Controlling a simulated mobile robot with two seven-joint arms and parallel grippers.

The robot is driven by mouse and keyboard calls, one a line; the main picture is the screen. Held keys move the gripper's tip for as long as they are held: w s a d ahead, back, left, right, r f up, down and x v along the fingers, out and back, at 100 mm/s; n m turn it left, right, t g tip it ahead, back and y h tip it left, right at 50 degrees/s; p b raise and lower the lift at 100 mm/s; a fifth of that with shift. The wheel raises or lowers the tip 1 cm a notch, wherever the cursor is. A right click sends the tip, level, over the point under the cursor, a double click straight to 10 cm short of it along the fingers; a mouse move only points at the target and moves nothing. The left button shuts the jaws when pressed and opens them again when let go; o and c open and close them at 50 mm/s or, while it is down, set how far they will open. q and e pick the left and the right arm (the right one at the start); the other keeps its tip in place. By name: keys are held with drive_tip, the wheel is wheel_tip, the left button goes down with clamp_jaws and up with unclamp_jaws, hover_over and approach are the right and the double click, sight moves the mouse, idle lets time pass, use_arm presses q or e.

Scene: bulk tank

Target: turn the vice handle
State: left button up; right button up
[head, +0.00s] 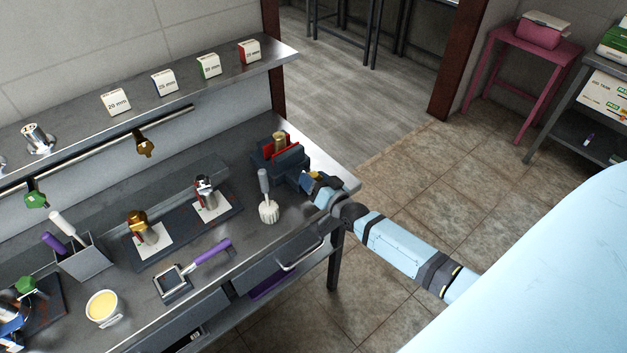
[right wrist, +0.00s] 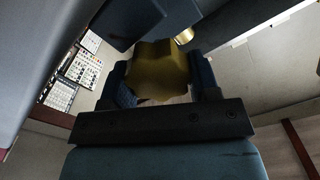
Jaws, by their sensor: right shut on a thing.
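The vice (head: 291,163) is dark grey with red jaw faces and stands at the right end of the steel bench. A brass-coloured fitting (head: 279,138) sits upright between its jaws. My right gripper (head: 314,181) is at the front of the vice, shut on the vice handle. In the right wrist view the handle (right wrist: 160,72) is a yellow, lobed knob between the two fingers of my right gripper (right wrist: 162,82). The fingers lie on both sides of it. My left gripper is not in view.
A purple-handled tool (head: 212,252), a mat with two fittings, a cup (head: 103,307) and a metal holder (head: 86,261) occupy the bench. Tiled floor (head: 420,190) lies open on the right.

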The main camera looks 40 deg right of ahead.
drive_tip(key=shift+m, duration=0.6)
drive_tip(key=o, duration=0.9)
drive_tip(key=shift+s, duration=0.1)
drive_tip(key=s, duration=0.4)
drive_tip(key=s+b, duration=0.1)
drive_tip(key=s, duration=0.4)
drive_tip(key=s+d, duration=0.1)
drive_tip(key=s, duration=0.3)
drive_tip(key=shift+s+b, duration=0.3)
drive_tip(key=shift+b, duration=0.05)
drive_tip(key=s+a+f+n+g+p, duration=0.1)
drive_tip(key=s+a+n+g, duration=0.1)
drive_tip(key=a, duration=0.4)
drive_tip(key=s+a+f+n+g+y+p, duration=0.1)
drive_tip(key=s+a+f+n+g, duration=0.1)
drive_tip(key=s+a+n, duration=0.2)
drive_tip(key=s+a+f+n+g+p, duration=0.1)
drive_tip(key=s+a+n+g, duration=0.2)
drive_tip(key=s+a, duration=0.3)
drive_tip(key=shift+s+a+f+y, duration=0.1)
drive_tip(key=shift+s+a+y, duration=0.1)
drive_tip(key=shift+a, duration=0.4)
drive_tip(key=shift+s+a+f+y, duration=0.1)
drive_tip(key=shift+s+a, duration=0.1)
drive_tip(key=shift+a, duration=0.35)
